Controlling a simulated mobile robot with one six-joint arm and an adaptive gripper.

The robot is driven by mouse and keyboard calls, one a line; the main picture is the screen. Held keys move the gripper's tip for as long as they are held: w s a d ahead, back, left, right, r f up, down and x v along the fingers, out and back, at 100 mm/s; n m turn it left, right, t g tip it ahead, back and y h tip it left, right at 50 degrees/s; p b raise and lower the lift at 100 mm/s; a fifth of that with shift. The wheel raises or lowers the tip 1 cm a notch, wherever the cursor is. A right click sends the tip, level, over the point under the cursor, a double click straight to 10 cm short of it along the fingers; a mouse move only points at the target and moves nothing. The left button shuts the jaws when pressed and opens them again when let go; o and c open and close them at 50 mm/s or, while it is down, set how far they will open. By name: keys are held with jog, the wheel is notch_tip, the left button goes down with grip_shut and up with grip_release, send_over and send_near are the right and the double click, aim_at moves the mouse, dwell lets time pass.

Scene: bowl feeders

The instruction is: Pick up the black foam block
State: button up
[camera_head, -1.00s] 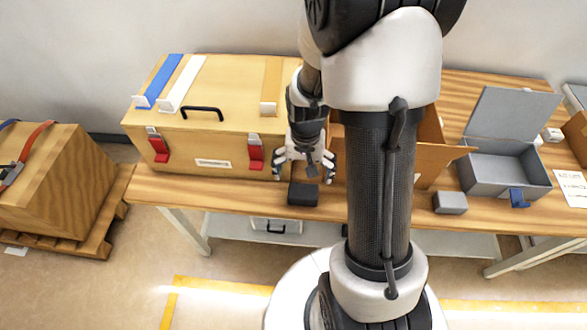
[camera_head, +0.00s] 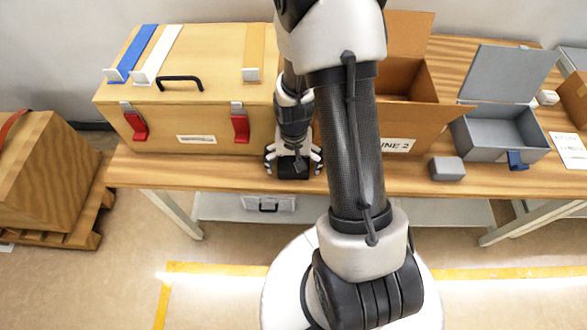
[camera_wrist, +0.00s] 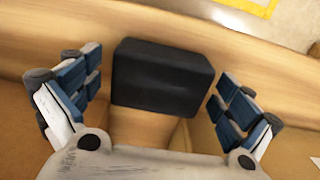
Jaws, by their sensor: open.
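The black foam block (camera_wrist: 163,77) lies on the wooden table near its front edge. In the wrist view it sits between the two spread fingers of my gripper (camera_wrist: 160,100), with a gap on each side. In the head view my gripper (camera_head: 293,163) is low over the table, and the block (camera_head: 293,169) shows between its fingers, partly covered by them. My gripper is open and holds nothing.
A large wooden case (camera_head: 190,110) with red latches stands just left of and behind my gripper. An open cardboard box (camera_head: 440,113) is to the right. A grey block (camera_head: 446,168) and an open grey metal box (camera_head: 497,150) stand farther right on the table (camera_head: 230,172).

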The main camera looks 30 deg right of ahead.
jog(key=shift+c, duration=0.5)
jog(key=c, duration=0.9)
jog(key=shift+o, duration=0.2)
jog(key=shift+r, duration=0.1)
